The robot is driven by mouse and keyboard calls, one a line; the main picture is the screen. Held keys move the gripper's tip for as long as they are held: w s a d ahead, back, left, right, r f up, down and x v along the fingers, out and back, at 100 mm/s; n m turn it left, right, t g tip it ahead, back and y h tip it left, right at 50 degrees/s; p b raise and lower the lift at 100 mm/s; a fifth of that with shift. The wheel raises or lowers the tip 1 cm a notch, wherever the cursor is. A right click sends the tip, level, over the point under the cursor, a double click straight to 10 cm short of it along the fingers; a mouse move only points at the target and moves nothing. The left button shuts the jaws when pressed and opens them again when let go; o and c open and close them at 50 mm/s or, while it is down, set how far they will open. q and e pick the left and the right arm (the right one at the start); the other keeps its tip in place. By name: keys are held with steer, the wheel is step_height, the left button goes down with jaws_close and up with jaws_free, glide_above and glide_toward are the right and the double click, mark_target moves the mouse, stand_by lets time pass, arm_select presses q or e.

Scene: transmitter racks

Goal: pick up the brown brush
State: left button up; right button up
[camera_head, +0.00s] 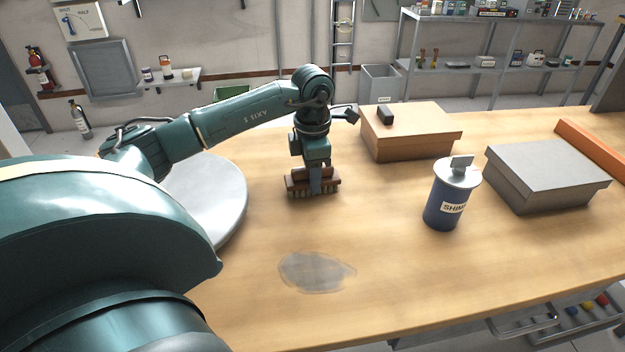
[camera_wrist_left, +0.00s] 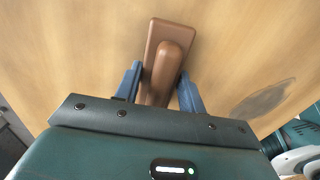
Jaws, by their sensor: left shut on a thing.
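In the left wrist view the brush (camera_wrist_left: 171,50) shows a flat brown back with a raised handle. My left gripper (camera_wrist_left: 158,88) is shut on that handle, with one blue finger on each side. I cannot tell whether the bristles touch the table. My right gripper is not in view.
A grey stain (camera_head: 316,271) lies on the table in front of the brush. A blue canister (camera_head: 446,207), a cardboard box (camera_head: 411,137) and a grey box (camera_head: 548,178) stand to the right. A round pale disc (camera_head: 212,195) is at the left.

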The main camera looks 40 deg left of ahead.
arm_select(q)
steer(key=shift+c, duration=1.2)
